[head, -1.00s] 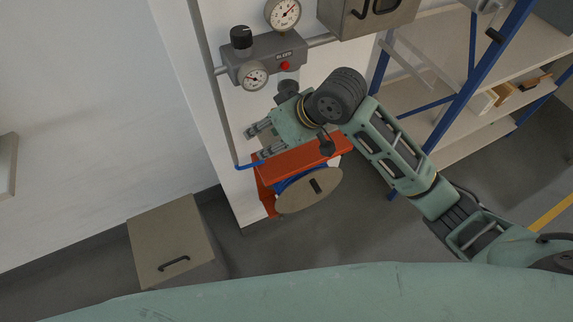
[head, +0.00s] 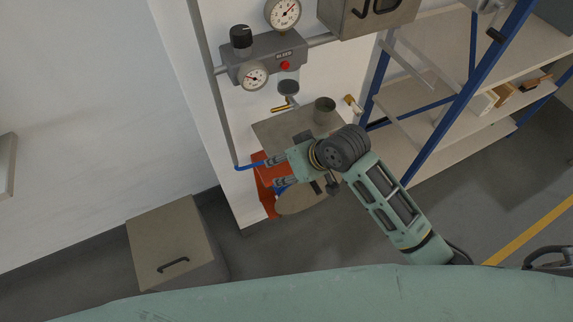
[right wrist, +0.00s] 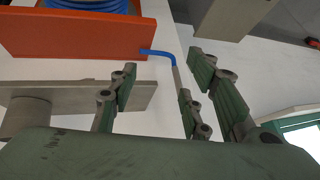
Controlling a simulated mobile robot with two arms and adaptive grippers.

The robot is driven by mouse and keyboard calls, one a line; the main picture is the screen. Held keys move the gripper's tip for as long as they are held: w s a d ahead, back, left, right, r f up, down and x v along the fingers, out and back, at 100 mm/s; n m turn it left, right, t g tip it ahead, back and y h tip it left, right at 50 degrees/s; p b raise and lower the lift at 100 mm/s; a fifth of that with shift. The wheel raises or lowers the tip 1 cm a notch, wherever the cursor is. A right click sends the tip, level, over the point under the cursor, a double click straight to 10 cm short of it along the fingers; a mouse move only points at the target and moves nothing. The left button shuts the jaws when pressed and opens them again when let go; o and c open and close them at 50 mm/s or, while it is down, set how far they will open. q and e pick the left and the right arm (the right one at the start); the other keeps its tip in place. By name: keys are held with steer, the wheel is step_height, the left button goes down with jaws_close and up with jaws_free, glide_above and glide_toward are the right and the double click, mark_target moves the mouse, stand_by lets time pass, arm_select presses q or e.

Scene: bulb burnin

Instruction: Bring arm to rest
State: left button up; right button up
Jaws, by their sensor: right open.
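My right gripper (head: 275,173) is open, with nothing seen between its fingers. In the head view it is in front of the orange hose reel bracket (head: 264,196), below the small wall shelf (head: 272,131). Its open fingers also show in the right wrist view (right wrist: 160,90), with the orange bracket (right wrist: 75,38) and blue hose (right wrist: 160,53) beyond them. The gripper and arm hide part of the reel and shelf. My left gripper is not in view.
A grey panel (head: 262,63) with gauges, a black knob and a red button is on the wall. A cup (head: 324,111) stands on the small shelf. Blue-framed shelving (head: 440,120) stands right. A handled box (head: 172,240) is at lower left. Floor at right is clear.

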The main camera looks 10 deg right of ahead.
stand_by(0.3)
steer(key=s+d+f+m+h+b, duration=0.1)
steer(key=s+d+f, duration=0.25)
steer(key=f, duration=0.65)
steer(key=s+d+f+m+g+h+b, duration=0.15)
steer(key=d+f, duration=0.25)
steer(key=f, duration=0.7)
steer(key=s+d+f+m+t+h+b, duration=0.1)
steer(key=s+d+f, duration=0.25)
steer(key=f, duration=0.65)
steer(key=s+d+f+g, duration=0.1)
steer(key=s+d+f, duration=0.1)
steer(key=s+f, duration=0.4)
steer(key=s+d+f+g+h+b, duration=0.1)
steer(key=s+f, duration=0.5)
steer(key=s, duration=0.9)
steer(key=s+d+f+n+g+b, duration=0.1)
steer(key=s+d+f, duration=0.2)
steer(key=s+f, duration=0.3)
steer(key=s, duration=0.4)
steer(key=shift+s+f, duration=0.25)
steer(key=shift+d, duration=0.1)
